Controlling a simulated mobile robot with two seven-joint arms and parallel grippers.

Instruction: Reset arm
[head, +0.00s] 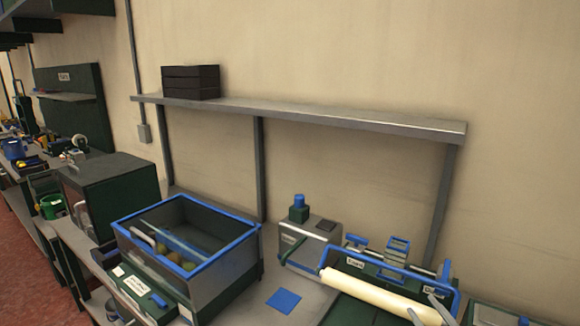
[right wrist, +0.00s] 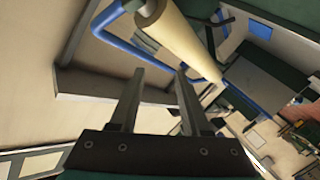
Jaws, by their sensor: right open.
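My right gripper (head: 423,306) shows only as fingertips at the bottom right of the head view, in front of the pale roll. In the right wrist view my right gripper (right wrist: 158,74) is open, its two fingers apart with nothing between them. The blue-rimmed bin (head: 238,282) stands on the bench left of it. Several yellow-orange round fruits (head: 188,266) lie in the bin, partly hidden by its front wall. My left gripper is not in view.
A pale roll (head: 375,294) in a blue frame lies near the right gripper; the roll also shows in the right wrist view (right wrist: 180,40). A grey box (head: 310,240) stands behind a blue square (head: 284,300). A shelf (head: 300,114) carrying black trays (head: 190,82) runs along the wall.

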